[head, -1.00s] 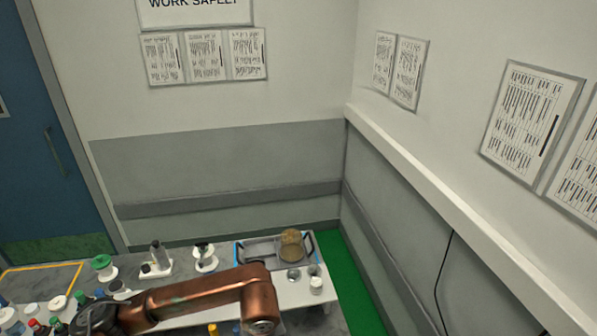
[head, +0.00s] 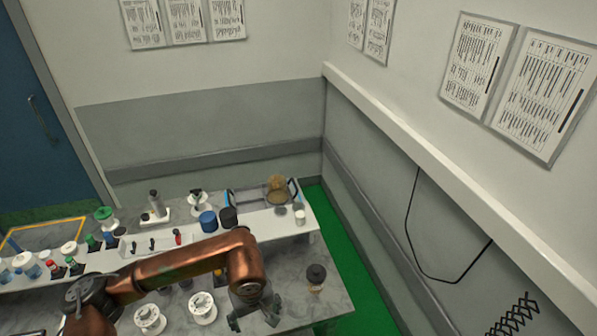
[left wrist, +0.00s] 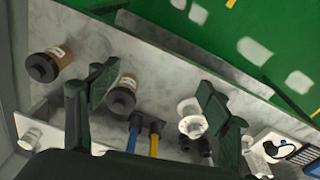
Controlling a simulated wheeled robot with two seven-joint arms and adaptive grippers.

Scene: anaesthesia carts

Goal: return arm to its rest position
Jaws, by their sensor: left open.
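My left arm (head: 180,268) is copper-coloured and reaches in from the left over the marbled worktop (head: 330,282). Its left gripper (head: 256,318) hangs at the arm's end above the front part of the worktop. The gripper is open and empty. In the left wrist view its two dark fingers stand wide apart (left wrist: 152,92), with a dark-capped jar (left wrist: 123,95) showing between them. Whether the fingers are near that jar in height, I cannot tell. My right gripper is in neither view.
A dark-capped jar (head: 316,279) stands right of the gripper. White spools (head: 203,307) stand to its left. A raised white shelf (head: 265,228) behind carries bottles, a blue-capped jar (head: 208,221) and a tray (head: 246,201). Blue and yellow-handled tools (left wrist: 153,138) lie below. Green floor is at right.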

